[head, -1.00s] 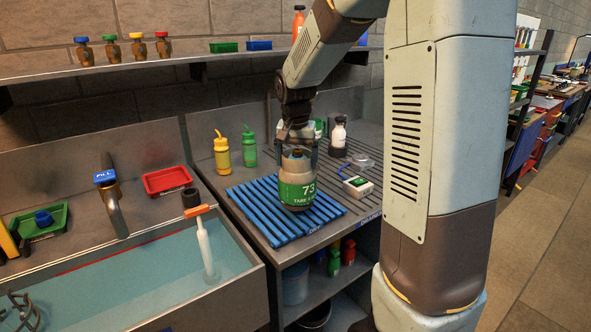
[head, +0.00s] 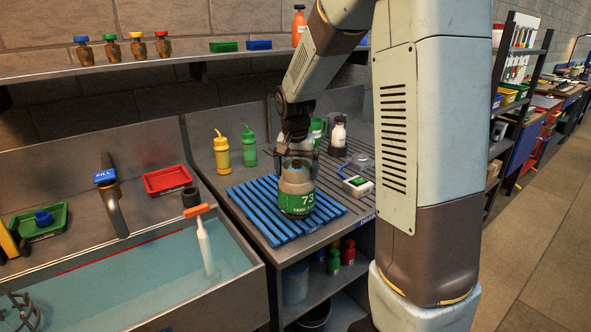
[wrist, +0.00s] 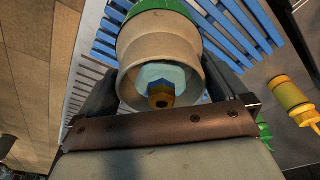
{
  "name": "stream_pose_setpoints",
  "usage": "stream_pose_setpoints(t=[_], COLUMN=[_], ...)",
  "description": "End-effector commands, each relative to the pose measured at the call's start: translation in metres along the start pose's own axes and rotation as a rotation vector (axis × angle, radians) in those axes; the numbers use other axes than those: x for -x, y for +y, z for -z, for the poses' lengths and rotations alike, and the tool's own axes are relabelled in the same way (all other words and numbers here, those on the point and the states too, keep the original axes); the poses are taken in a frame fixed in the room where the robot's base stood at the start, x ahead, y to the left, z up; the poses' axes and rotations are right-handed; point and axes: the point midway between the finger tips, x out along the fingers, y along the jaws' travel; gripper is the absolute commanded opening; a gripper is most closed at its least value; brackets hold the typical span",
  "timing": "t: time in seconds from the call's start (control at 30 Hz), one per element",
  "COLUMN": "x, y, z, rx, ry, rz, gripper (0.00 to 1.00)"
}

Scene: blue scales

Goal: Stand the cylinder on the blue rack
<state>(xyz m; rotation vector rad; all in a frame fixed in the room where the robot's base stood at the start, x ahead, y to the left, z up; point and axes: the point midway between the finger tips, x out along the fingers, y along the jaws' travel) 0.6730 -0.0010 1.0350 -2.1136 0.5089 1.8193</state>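The cylinder (head: 297,203) is squat and pale, with a green band marked 73, and is upright over the middle of the blue slatted rack (head: 245,196). Its base is at or very near the slats; I cannot tell whether it touches. My gripper (head: 297,164) points down from above, one finger on each side of the cylinder's pale collar. In the wrist view, the fingers (wrist: 162,92) flank the collar of the cylinder (wrist: 150,52) closely and seem shut on it. A blue hexagonal top with a brass fitting shows between them. The blue rack (wrist: 235,30) lies beyond.
Yellow (head: 221,153) and green (head: 249,148) bottles stand behind the rack. A white-capped dark bottle (head: 338,136) and a small white box (head: 357,186) are to the right. A water-filled sink (head: 150,270) lies left. A shelf (head: 150,66) runs above.

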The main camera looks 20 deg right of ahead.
Motion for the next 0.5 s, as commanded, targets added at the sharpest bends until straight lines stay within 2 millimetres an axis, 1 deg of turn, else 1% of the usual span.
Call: stream_pose_setpoints(t=[0.17,0.27,0.37,0.5], x=[0.003,0.013,0.028,0.056], y=[0.000,-0.001,-0.001,-0.001], z=[0.000,0.001,0.001,0.001], rx=[0.000,0.001,0.001,0.001], ry=[0.001,0.002,0.004,0.004], rz=[0.000,0.001,0.002,0.002], gripper=[1.00,1.00,1.00,1.00])
